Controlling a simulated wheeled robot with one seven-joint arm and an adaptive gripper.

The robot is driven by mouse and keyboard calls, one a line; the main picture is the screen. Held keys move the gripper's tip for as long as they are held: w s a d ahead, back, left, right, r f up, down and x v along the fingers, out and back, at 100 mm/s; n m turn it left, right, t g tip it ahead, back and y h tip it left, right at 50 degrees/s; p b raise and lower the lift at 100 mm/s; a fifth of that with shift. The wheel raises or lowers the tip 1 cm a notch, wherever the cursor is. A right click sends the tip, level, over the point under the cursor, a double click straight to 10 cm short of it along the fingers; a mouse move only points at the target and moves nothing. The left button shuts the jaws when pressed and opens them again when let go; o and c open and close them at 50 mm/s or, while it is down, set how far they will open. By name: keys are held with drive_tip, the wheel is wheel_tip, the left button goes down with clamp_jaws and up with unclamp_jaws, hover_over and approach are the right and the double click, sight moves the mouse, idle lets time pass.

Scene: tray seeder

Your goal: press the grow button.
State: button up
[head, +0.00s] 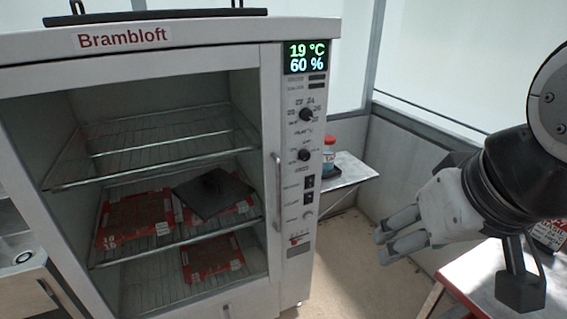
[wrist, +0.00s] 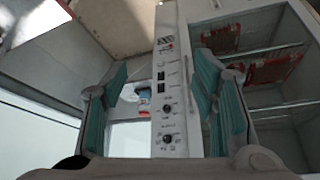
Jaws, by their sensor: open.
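The grow chamber's control panel (head: 302,150) is the narrow strip right of its door. It carries a lit display (head: 306,56) reading 19 °C and 60 %, two black knobs, two black rocker switches (head: 309,190), a small round pale button (head: 308,214) and a red control (head: 295,241) near the bottom. The labels are too small to read, so I cannot tell which is the grow button. My gripper (head: 384,244) is open and empty, right of the panel and apart from it. In the wrist view the panel (wrist: 168,120) shows upside down between the fingers.
The chamber's shelves (head: 160,125) hold several red trays (head: 212,257) and a dark sheet (head: 212,192). A vertical door handle (head: 277,190) stands left of the panel. A bottle (head: 329,153) is on a side table behind. A red-edged table (head: 480,285) lies below my arm.

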drive_tip(key=shift+c, duration=0.6)
clamp_jaws()
idle(1.0)
